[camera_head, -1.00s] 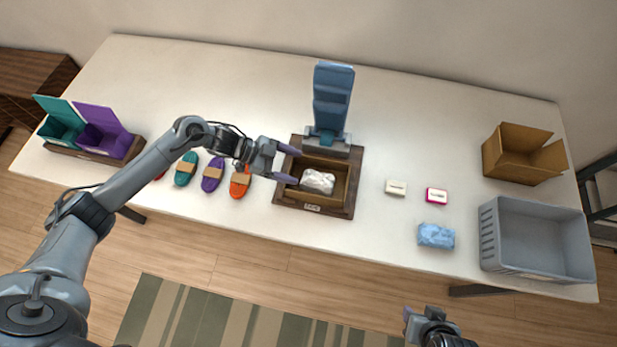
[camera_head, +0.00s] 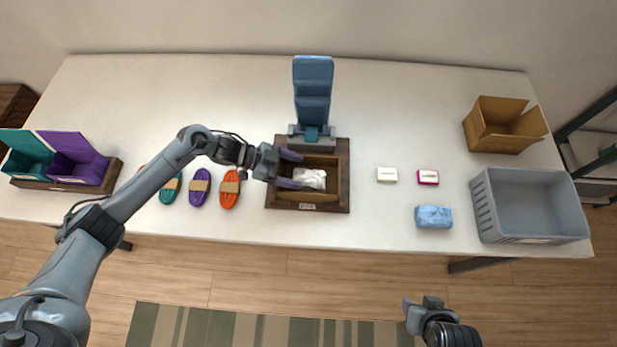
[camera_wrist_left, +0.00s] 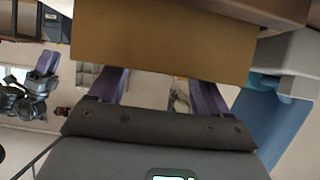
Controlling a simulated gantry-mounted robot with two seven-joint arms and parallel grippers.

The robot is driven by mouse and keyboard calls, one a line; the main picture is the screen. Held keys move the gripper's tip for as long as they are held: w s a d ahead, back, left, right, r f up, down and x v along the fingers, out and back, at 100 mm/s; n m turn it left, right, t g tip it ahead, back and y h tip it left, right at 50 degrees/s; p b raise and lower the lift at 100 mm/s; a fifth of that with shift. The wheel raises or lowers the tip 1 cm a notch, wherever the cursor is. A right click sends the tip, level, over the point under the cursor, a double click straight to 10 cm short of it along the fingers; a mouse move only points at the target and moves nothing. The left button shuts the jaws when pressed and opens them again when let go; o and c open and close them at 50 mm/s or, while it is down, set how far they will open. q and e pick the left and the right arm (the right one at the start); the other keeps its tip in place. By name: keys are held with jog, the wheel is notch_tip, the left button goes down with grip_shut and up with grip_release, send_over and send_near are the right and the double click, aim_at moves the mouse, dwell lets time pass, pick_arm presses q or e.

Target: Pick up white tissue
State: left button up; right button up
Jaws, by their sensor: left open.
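The white tissue (camera_head: 311,180) is a crumpled white bundle inside an open brown wooden box (camera_head: 342,196) at the middle of the table. My left gripper (camera_head: 297,171) reaches in from the left, its two purple fingers open at the left side of the tissue, over the box. Nothing shows between them in the head view. In the left wrist view, the open fingers (camera_wrist_left: 156,95) are partly covered by a tan panel, and the tissue is not clearly seen. My right gripper (camera_head: 417,307) is in front of the table, away from the tissue; its jaw opening is unclear.
A blue upright stand (camera_head: 312,90) rises behind the box. Two small boxes, a blue packet (camera_head: 433,217), a grey bin (camera_head: 485,205) and a cardboard box (camera_head: 500,135) are right. The table's back is clear.

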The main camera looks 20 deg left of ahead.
aim_at(307, 175)
pick_arm(q)
jog(key=shift+x, duration=1.95)
jog(key=c, duration=0.7)
